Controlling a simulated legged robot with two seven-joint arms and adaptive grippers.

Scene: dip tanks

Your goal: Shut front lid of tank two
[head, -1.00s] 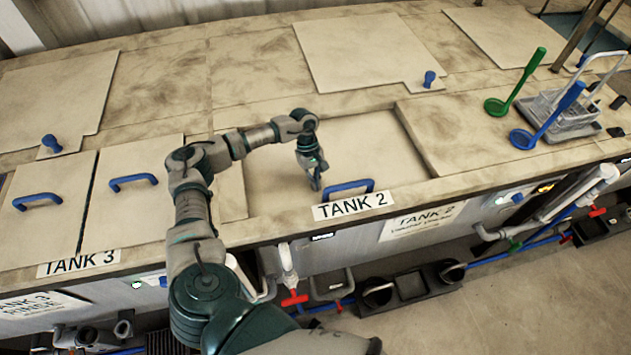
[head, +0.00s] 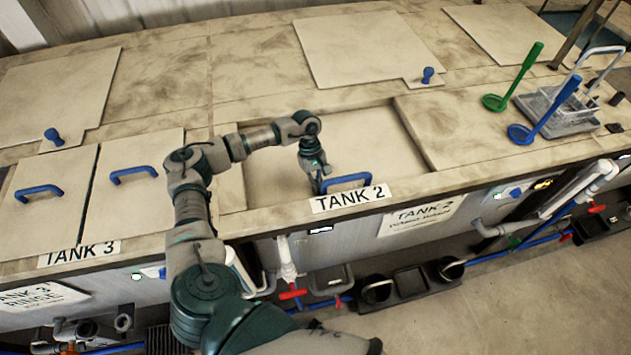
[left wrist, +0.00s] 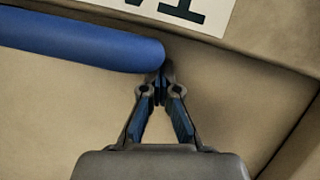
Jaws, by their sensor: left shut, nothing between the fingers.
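The front lid of tank two (head: 372,140) is a beige panel lying flat in a recess of the tank top, behind the TANK 2 label (head: 350,198). Its blue handle (head: 346,180) sits near the front edge. My left gripper (head: 318,190) is shut and empty, pointing down beside the handle's left end. In the left wrist view the gripper tips (left wrist: 164,78) are right at the blue handle's end (left wrist: 100,45); I cannot tell whether they touch. The fingers are beside the handle, not around it. My right gripper is not in view.
Tank three's front lids with blue handles (head: 134,175) lie to the left. A raised panel (head: 470,125) borders the recess on the right. Pipes and valves run below the front edge.

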